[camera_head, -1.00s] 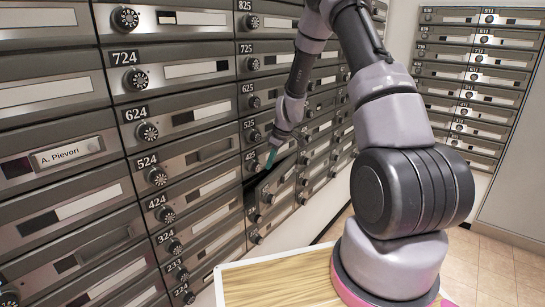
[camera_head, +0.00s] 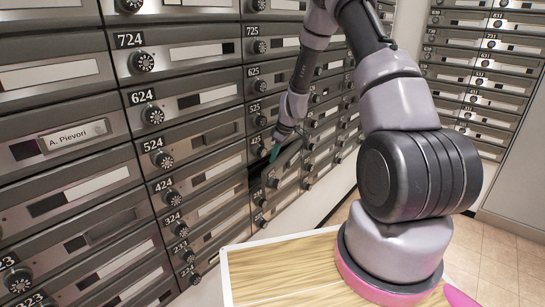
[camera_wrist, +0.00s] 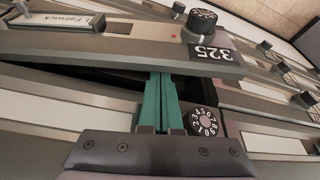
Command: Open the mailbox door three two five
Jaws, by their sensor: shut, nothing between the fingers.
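Mailbox door 325 (camera_wrist: 120,42) crosses the top of the wrist view, with its number plate and black dial at the right. It stands ajar and tilted from the wall, with a dark gap beside it. In the head view the ajar door (camera_head: 286,168) is beyond my arm, partly hidden. My gripper (camera_wrist: 161,76) has its teal fingers together with nothing held. The fingertips are at the door's edge by the dark gap; I cannot tell whether they touch it. In the head view the gripper (camera_head: 274,153) is small beside the door.
Neighbouring mailbox doors, such as 424 (camera_head: 205,181), surround it with protruding dials. Another dial (camera_wrist: 203,121) sits close to the right of my fingers. More mailboxes (camera_head: 480,75) line the wall at the right. Tiled floor (camera_head: 500,250) is clear at the lower right.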

